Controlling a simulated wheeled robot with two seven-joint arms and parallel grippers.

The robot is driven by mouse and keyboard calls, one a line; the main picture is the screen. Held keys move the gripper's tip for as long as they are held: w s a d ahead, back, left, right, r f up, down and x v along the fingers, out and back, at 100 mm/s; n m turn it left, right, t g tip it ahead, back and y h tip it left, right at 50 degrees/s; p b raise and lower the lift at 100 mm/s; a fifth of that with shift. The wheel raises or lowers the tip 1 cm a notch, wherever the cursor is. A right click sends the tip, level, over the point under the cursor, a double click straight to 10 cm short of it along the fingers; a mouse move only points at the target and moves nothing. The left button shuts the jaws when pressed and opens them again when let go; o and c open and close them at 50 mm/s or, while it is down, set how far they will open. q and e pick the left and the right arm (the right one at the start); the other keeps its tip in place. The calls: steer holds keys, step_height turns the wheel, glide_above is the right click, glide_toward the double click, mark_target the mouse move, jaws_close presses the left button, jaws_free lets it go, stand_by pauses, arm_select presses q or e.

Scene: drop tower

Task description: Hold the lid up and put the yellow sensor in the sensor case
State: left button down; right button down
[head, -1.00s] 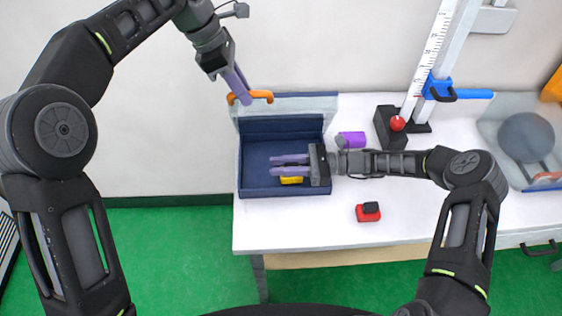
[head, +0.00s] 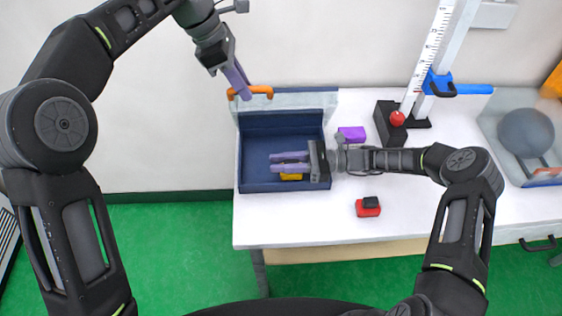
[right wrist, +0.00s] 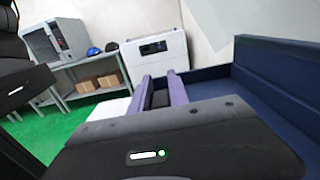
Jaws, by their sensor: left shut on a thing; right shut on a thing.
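The sensor case (head: 284,190) is a dark blue open box at the table's left end. Its pale lid (head: 300,103) stands raised at the back. My left gripper (head: 240,85) is shut on the lid's orange handle (head: 262,90). My right gripper (head: 282,162) is inside the case outline, fingers pointing left, shut on the yellow sensor (head: 291,177). The sensor shows just below the lower finger and is mostly hidden. In the right wrist view a dark part shows between the fingers (right wrist: 164,85). I cannot tell whether the sensor touches the case floor.
A purple block (head: 352,134) lies right of the case, and a red block with a black top (head: 368,208) lies in front. The drop tower base (head: 390,125) and a clear bin with a grey ball (head: 525,136) stand further right.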

steer(key=shift+s+f, duration=0.1)
steer(key=shift+f, duration=0.3)
